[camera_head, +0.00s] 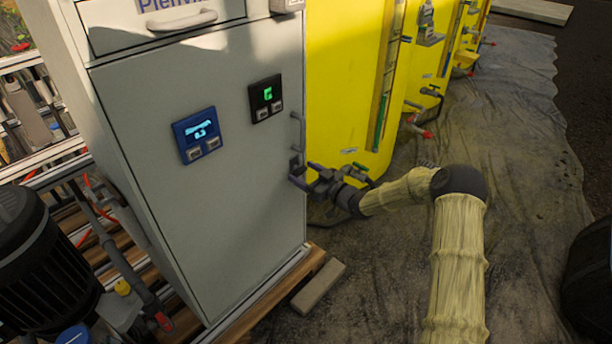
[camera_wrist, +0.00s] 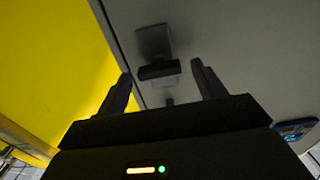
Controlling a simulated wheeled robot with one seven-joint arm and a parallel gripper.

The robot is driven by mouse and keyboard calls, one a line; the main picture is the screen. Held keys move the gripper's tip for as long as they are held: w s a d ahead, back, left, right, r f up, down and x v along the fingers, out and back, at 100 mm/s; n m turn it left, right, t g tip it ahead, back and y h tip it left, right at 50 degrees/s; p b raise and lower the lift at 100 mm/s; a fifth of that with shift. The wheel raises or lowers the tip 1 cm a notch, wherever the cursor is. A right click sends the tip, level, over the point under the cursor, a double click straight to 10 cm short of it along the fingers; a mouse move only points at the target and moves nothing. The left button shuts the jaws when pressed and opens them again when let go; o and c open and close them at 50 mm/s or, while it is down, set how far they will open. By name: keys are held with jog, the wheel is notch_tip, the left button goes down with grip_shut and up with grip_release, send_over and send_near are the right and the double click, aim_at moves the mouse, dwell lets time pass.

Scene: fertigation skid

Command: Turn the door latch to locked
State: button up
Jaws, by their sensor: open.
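The grey cabinet door (camera_head: 243,185) is closed, with a vertical pull handle (camera_head: 298,131) near its right edge. The small dark door latch (camera_head: 294,163) sits just below that handle. In the wrist view the latch (camera_wrist: 158,70) shows as a dark bar standing out from a square plate. My gripper (camera_head: 306,175) is at the door's right edge, close to the latch. In the wrist view my gripper (camera_wrist: 162,78) is open, with one finger on each side of the latch. No contact can be made out. In the head view the fingers partly cover the latch area.
Yellow tanks (camera_head: 345,75) with valves stand right of the cabinet, close behind my gripper. A blue display (camera_head: 197,135) and a black display (camera_head: 266,98) are on the door. A loose block (camera_head: 318,286) lies on the floor. The floor sheet (camera_head: 520,130) is open at the right.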

jog(key=shift+c, duration=0.2)
jog(key=c, duration=1)
jog(key=shift+o, duration=0.2)
